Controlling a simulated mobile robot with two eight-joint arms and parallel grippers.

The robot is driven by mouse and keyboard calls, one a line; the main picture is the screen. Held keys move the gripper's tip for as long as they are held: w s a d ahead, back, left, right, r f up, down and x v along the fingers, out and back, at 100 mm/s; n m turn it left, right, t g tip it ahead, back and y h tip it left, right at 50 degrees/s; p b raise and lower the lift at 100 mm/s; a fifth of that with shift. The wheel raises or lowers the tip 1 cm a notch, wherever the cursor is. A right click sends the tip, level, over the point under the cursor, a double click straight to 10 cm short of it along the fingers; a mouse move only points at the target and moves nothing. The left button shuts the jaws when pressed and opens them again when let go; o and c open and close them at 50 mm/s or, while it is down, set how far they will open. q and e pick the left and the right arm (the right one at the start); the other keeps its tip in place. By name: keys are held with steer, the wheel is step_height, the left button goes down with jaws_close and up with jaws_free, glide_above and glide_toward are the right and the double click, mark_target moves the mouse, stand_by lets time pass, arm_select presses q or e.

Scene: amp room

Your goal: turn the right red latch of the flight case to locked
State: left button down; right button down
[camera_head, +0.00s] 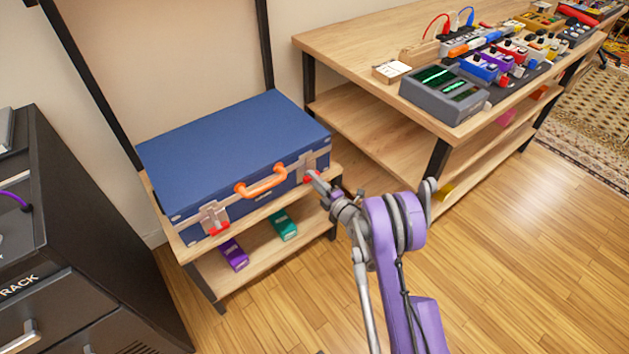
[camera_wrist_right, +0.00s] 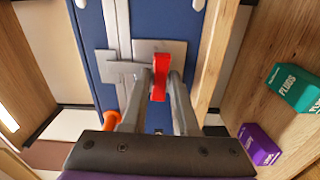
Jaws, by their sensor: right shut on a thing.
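The blue flight case (camera_head: 235,150) lies closed on the upper shelf of a small wooden rack, with an orange handle (camera_head: 261,183) on its front. Its left red latch (camera_head: 218,229) shows below a metal plate at the front left. The right red latch (camera_head: 309,177) is at the front right, partly hidden by my right gripper (camera_head: 318,183). In the right wrist view the right red latch (camera_wrist_right: 160,76) stands between the two fingers of my right gripper (camera_wrist_right: 160,88), which is shut on it, against the metal plate. My left gripper is not in view.
A green box (camera_head: 283,225) and a purple box (camera_head: 234,255) lie on the shelf below the case. A black rack cabinet (camera_head: 75,250) stands at left. A wooden bench (camera_head: 345,45) with several pedals and a grey device (camera_head: 444,92) stands at right. The floor in front is clear.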

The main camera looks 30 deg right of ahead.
steer(key=shift+n, duration=0.4)
steer(key=c, duration=0.7)
jaws_free()
steer(key=s, duration=0.3)
steer(key=s+p, duration=0.1)
steer(key=s, duration=0.3)
steer(key=s+d, duration=0.1)
steer(key=s, duration=0.3)
steer(key=shift+p, duration=0.3)
steer(key=shift+w, duration=0.1)
